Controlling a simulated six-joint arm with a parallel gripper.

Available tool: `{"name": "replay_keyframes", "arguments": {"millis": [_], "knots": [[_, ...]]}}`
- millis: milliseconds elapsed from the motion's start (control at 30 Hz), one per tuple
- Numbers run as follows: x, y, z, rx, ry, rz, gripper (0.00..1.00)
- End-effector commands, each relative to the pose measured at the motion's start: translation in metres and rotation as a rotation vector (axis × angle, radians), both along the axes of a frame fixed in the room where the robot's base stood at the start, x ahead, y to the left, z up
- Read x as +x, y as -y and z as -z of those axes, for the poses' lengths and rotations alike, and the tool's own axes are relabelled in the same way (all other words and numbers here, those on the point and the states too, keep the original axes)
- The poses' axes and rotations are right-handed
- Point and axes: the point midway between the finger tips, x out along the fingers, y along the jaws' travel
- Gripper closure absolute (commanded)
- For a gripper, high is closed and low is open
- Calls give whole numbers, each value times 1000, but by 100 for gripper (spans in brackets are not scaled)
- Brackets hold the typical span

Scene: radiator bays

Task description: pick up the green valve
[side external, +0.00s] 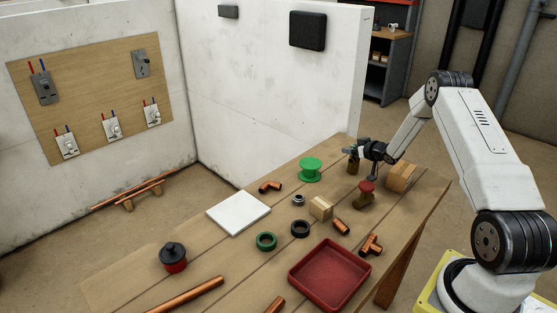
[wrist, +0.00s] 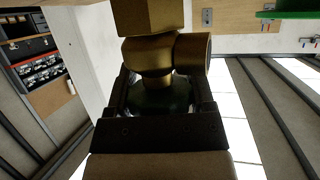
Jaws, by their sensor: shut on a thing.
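The green valve has a brass body and a dark green handle. In the wrist view its brass body (wrist: 150,57) shows beyond the jaws, and the shaded handle sits between the two dark fingers of my gripper (wrist: 164,98). In the side view the green valve (side external: 353,165) is at the far right end of the workbench, with my gripper (side external: 359,150) shut on it. I cannot tell whether its lower end touches the bench. A similar brass valve with a red handle (side external: 366,187) stands just in front of it.
A wooden block (side external: 400,177) lies right of the valves. A green spool (side external: 310,170) stands to the left. A red tray (side external: 330,274), a smaller block (side external: 320,208), copper fittings (side external: 371,244) and tape rolls (side external: 266,241) crowd the bench (side external: 225,258). A white wall (side external: 275,90) rises behind.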

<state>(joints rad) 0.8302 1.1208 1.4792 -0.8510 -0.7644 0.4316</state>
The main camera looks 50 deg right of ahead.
Motion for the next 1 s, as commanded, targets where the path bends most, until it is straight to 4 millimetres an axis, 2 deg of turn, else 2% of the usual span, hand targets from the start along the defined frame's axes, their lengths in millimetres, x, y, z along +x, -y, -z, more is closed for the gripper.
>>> {"name": "replay_keyframes", "arguments": {"millis": [567,867,1000], "knots": [[1,1,-7,-2,5,0,100],[1,1,-34,-3,5,-1,100],[-8,-5,-46,-2,5,0,100]]}}
